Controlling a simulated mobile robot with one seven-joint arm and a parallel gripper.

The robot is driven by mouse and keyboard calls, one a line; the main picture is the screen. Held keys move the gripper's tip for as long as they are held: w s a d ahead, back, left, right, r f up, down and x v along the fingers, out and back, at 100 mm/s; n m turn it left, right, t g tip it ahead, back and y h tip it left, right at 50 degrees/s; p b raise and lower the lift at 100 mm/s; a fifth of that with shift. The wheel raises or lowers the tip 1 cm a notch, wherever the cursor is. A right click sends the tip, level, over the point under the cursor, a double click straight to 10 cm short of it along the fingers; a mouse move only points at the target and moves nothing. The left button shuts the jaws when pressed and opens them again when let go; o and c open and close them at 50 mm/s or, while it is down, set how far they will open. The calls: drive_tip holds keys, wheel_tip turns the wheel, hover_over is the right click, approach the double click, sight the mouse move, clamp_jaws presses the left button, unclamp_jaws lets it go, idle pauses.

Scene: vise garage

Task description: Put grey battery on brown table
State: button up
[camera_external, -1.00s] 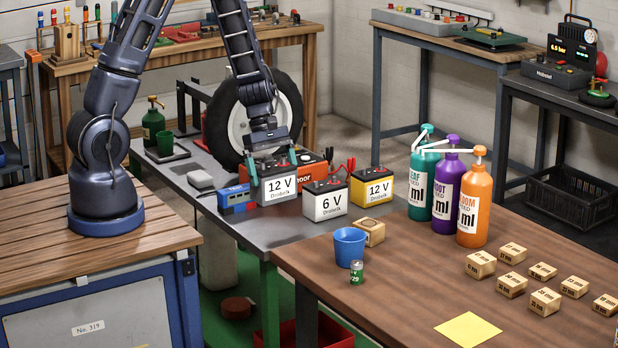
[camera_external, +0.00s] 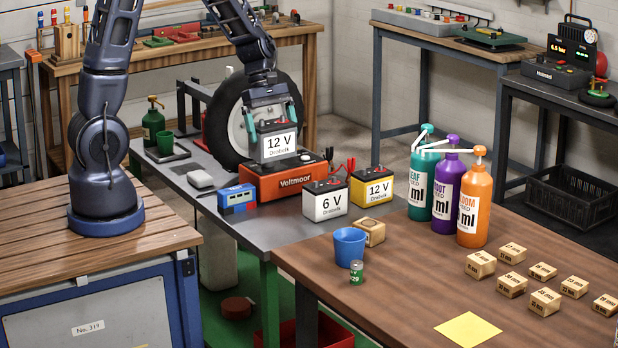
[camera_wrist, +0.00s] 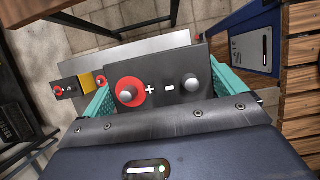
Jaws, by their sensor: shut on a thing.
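The grey battery (camera_external: 280,146), with a black top and a "12 V" label, is held upright between the teal fingers of my gripper (camera_external: 273,122). It is off the grey bench and shows just above the orange Voltmoor unit in the outside view. In the wrist view the battery's black top (camera_wrist: 172,82), with a red plus terminal and a grey minus terminal, fills the space between the fingers (camera_wrist: 160,92). The brown table (camera_external: 400,300) stands at the front right, away from my gripper.
A blue cup (camera_external: 349,247), small can (camera_external: 356,273), tall bottles (camera_external: 443,190), wooden blocks and yellow paper (camera_external: 467,329) occupy the brown table.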

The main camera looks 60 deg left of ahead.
wheel_tip(320, 180, up, 14)
drive_tip(key=w+d, duration=0.7)
drive_tip(key=d, duration=0.5)
hover_over(430, 284)
wheel_tip(430, 284, down, 26)
drive_tip(key=shift+r, duration=0.2)
idle(0.7)
drive_tip(key=shift+f, duration=0.15)
